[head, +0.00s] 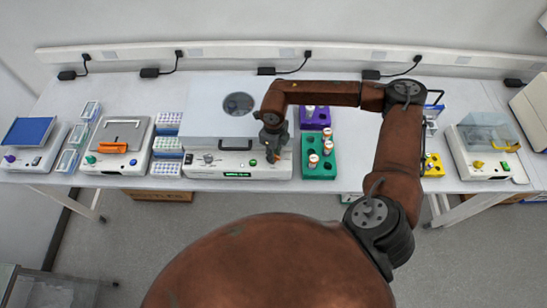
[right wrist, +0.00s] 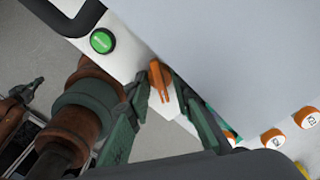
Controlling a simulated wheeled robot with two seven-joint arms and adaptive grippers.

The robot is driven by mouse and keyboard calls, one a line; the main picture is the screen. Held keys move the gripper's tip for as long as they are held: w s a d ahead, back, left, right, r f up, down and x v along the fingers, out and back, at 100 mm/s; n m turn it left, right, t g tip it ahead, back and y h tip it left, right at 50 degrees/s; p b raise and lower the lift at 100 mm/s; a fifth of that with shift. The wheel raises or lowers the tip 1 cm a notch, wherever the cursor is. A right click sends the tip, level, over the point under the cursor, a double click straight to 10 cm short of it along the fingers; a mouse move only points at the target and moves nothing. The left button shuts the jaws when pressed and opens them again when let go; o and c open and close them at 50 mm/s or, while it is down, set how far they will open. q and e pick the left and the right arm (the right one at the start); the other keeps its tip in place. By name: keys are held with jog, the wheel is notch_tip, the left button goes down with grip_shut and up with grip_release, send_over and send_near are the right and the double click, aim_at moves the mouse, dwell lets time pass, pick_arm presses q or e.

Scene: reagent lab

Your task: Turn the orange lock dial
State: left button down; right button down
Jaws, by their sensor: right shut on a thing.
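The orange lock dial (right wrist: 160,80) sits on the white front panel of a large lab device (head: 215,105). In the right wrist view it shows between the two green fingers of my right gripper (right wrist: 158,92), which is shut on it. In the head view the right gripper (head: 272,154) reaches down to the right end of the device's front panel and hides most of the dial. A round green button (right wrist: 102,41) is on the same panel.
A green rack (head: 319,171) with orange-capped bottles stands close on the right of the gripper. A purple rack (head: 316,122) is behind it. Several tube racks (head: 167,144) and a small device (head: 118,150) stand to the left. A yellow rack (head: 433,166) is at right.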

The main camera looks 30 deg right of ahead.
jog(key=n+b, duration=0.3)
jog(key=n, duration=0.1)
jog(key=shift+r, duration=0.1)
jog(key=shift+a, duration=0.15)
dwell(1.1)
jog(key=c, duration=1.7)
grip_release()
jog(key=shift+w+r, duration=0.1)
jog(key=shift+r, duration=0.1)
jog(key=shift+r, duration=0.25)
jog(key=r, duration=0.6)
jog(key=shift+d+r, duration=0.2)
jog(key=shift+r, duration=0.05)
jog(key=shift+s+a+r, duration=0.1)
jog(key=shift+s+r, duration=0.2)
jog(key=shift+r, duration=0.05)
